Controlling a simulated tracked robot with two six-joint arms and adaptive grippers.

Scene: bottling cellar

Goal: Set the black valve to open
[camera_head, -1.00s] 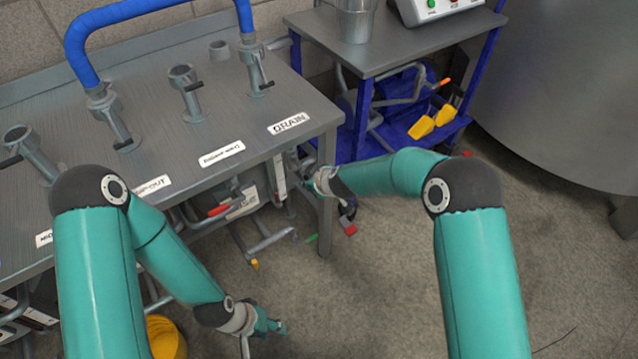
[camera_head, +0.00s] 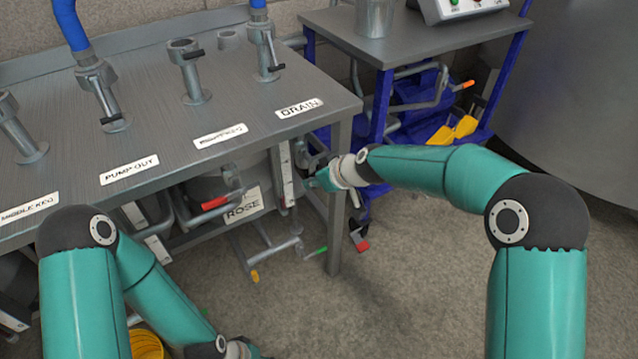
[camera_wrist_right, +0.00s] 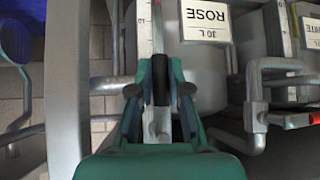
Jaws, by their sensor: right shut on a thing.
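My right gripper (camera_head: 318,178) is under the table's right end, below the DRAIN label. In the right wrist view it is shut (camera_wrist_right: 160,95) around a black handle (camera_wrist_right: 160,78) on the grey valve fitting. The handle stands upright between the fingers in that view, beside a vertical scale strip. In the head view the fingers and valve are small and partly covered by the table leg, so I cannot tell the valve's setting. My left gripper (camera_head: 248,350) is low at the bottom edge, mostly cut off.
The metal table (camera_head: 150,130) carries pipe fittings with black levers. Below it are a red-handled lever (camera_head: 215,203), a green-tipped lever (camera_head: 316,253), a yellow-tipped one (camera_head: 255,276) and a container labelled ROSE (camera_head: 243,205). A blue-legged side table (camera_head: 420,45) stands right; floor is free in front.

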